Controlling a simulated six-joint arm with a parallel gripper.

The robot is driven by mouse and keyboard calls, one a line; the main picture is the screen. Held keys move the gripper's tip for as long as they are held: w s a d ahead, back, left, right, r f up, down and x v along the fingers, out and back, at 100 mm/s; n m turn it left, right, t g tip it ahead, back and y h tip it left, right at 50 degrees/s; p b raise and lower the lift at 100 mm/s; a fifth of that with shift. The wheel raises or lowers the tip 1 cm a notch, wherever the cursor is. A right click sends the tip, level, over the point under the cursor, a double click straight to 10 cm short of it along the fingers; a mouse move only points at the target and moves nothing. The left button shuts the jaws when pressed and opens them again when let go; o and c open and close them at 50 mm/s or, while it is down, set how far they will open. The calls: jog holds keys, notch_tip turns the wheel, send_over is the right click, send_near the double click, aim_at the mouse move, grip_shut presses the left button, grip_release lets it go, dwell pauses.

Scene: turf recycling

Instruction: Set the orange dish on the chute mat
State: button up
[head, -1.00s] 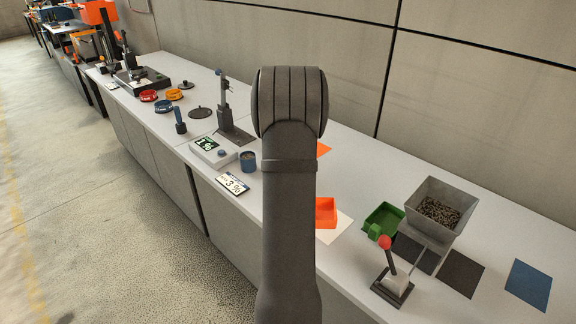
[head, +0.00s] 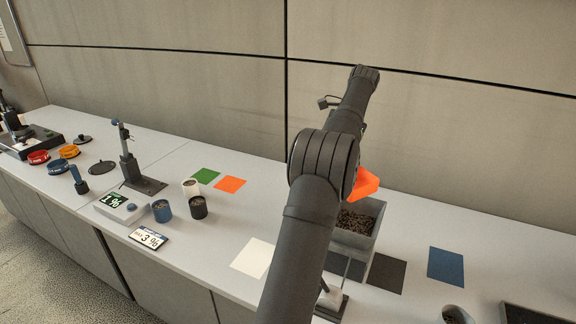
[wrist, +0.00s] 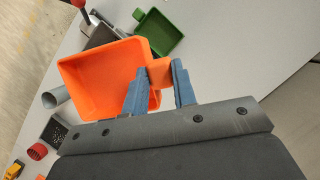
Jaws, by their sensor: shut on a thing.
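My gripper (wrist: 160,82) is shut on the tab of the orange dish (wrist: 97,80) in the wrist view. The dish is empty and tilted in that view. In the head view the orange dish (head: 368,184) is held up in the air beside my arm, partly hidden by it, near the hopper; my fingers are hidden there. A dark mat (head: 345,268) lies by the hopper's chute, partly covered by my arm and the chute. A second dark mat (head: 386,273) lies just right of it. No label shows which is the chute mat.
The grey hopper (head: 370,225) full of pellets stands under the raised dish. A green dish (wrist: 162,34) shows in the wrist view. A lever base (head: 333,302) stands in front. A blue mat (head: 446,266) and a bare white mat (head: 252,258) lie flat.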

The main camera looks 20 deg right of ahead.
jog(key=s+d+f+m+t, duration=0.1)
jog(key=s+d+f+m, duration=0.15)
jog(key=s+d, duration=0.65)
jog(key=s+d+f+m+t, duration=0.15)
jog(key=s+d+m, duration=0.35)
jog(key=d, duration=0.6)
jog(key=a+f+m, duration=0.1)
jog(key=f+m, duration=0.1)
jog(key=f, duration=0.5)
jog(key=s+a+f+m+t+h, duration=0.1)
jog(key=a+f, duration=0.1)
jog(key=f, duration=0.5)
jog(key=shift+s+f+m, duration=0.15)
jog(key=shift+s+m, duration=0.1)
jog(key=shift+m, duration=0.1)
jog(key=shift+f, duration=4)
jog(key=shift+f, duration=0.3)
